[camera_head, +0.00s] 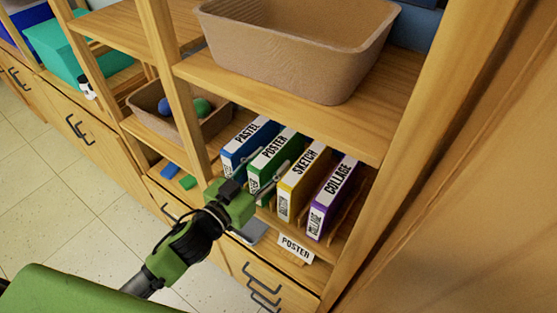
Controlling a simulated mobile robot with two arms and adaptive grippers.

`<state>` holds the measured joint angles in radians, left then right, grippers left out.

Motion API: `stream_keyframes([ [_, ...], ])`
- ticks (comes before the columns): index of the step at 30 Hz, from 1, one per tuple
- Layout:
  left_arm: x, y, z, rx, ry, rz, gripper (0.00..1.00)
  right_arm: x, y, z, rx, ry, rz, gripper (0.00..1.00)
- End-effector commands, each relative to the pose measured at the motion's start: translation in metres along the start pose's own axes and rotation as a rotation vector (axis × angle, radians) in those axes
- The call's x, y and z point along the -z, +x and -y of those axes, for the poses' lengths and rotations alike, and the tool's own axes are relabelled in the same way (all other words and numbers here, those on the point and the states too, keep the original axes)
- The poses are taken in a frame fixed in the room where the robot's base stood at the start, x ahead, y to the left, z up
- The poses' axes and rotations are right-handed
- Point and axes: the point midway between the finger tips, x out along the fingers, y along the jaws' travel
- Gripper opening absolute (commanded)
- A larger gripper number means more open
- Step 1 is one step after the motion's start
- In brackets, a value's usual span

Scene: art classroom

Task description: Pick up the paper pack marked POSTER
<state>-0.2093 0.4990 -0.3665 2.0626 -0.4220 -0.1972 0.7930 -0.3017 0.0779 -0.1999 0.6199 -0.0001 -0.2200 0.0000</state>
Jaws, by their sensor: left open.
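The POSTER pack (275,147) is a green box with white labels, standing upright in a row on the lower shelf. It is between the blue PASTEL pack (247,136) on its left and the yellow SKETCH pack (302,172) on its right. The purple COLLAGE pack (334,191) is at the right end. My left gripper (268,160) is open in front of the POSTER pack, with its thin fingers reaching along either side of it. I cannot tell whether they touch it. My right gripper is not in view.
A small POSTER card (296,248) is at the shelf's front edge, below the packs. A large brown bin (300,55) sits on the shelf above. A smaller bin (180,130) with balls is to the left. Wooden uprights (178,85) divide the shelving.

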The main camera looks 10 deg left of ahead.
Motion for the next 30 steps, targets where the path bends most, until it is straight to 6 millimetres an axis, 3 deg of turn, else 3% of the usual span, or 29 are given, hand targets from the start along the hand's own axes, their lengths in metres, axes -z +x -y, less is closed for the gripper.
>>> stream_keyframes([
  [3, 0.006, 0.018, 0.0, 0.001, 0.001, -0.002, 0.44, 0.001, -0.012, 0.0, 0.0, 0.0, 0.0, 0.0],
  [9, 0.003, 0.04, 0.0, 0.0, 0.001, -0.002, 0.44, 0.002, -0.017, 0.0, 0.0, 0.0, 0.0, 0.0],
  [17, 0.001, 0.042, -0.001, 0.0, 0.001, -0.002, 0.44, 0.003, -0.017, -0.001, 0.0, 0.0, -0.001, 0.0],
  [23, 0.001, 0.042, -0.001, 0.0, 0.001, -0.002, 0.0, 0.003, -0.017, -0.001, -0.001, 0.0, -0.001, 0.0],
  [30, 0.004, 0.042, -0.001, -0.002, 0.002, -0.008, 0.0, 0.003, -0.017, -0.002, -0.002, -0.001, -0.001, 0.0],
])
